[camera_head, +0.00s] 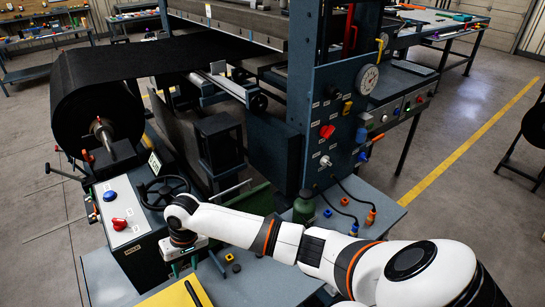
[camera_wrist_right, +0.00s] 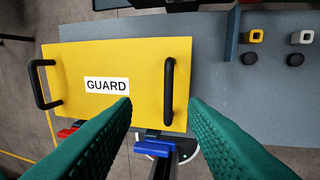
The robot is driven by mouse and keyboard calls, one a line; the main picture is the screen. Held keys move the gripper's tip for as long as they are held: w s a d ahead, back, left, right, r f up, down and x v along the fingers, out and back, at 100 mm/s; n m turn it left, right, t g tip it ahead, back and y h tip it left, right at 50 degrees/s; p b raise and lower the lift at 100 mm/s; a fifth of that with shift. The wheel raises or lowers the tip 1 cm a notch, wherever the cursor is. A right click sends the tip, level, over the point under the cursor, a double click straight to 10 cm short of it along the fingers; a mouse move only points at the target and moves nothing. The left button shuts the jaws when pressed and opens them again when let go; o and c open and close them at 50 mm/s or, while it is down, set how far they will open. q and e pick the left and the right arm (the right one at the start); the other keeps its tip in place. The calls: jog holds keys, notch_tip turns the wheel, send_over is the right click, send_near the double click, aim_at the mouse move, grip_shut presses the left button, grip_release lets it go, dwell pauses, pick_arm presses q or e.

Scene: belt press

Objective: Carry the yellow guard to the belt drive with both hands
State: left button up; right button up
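The yellow guard (camera_head: 175,297) lies at the bottom edge of the head view, partly cut off, with a black handle on it. The right wrist view shows the guard (camera_wrist_right: 110,65) as a flat yellow plate labelled GUARD, with a black handle (camera_wrist_right: 40,85) at its left end and another (camera_wrist_right: 168,90) near its right end. My right gripper (camera_wrist_right: 160,108) has its green fingers apart, with the right-end handle between and beyond the tips, not gripped. In the head view the gripper is small, above the guard. My left gripper is not in view. I cannot tell which part is the belt drive.
The guard is over a grey-blue table (camera_head: 255,285) with small orange, blue and black parts. A control box (camera_head: 120,215) with blue and red knobs and a black handwheel (camera_head: 165,190) stand left. A green bottle (camera_head: 304,207) stands behind my right arm. A black roll (camera_head: 95,100) is at upper left.

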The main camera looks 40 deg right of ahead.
jog(key=d+r+p, duration=0.2)
jog(key=d+p, duration=0.1)
jog(key=d+r+p, duration=0.1)
jog(key=shift+s+d, duration=0.1)
jog(key=shift+d, duration=0.2)
dwell(0.6)
jog(key=shift+a+f, duration=0.1)
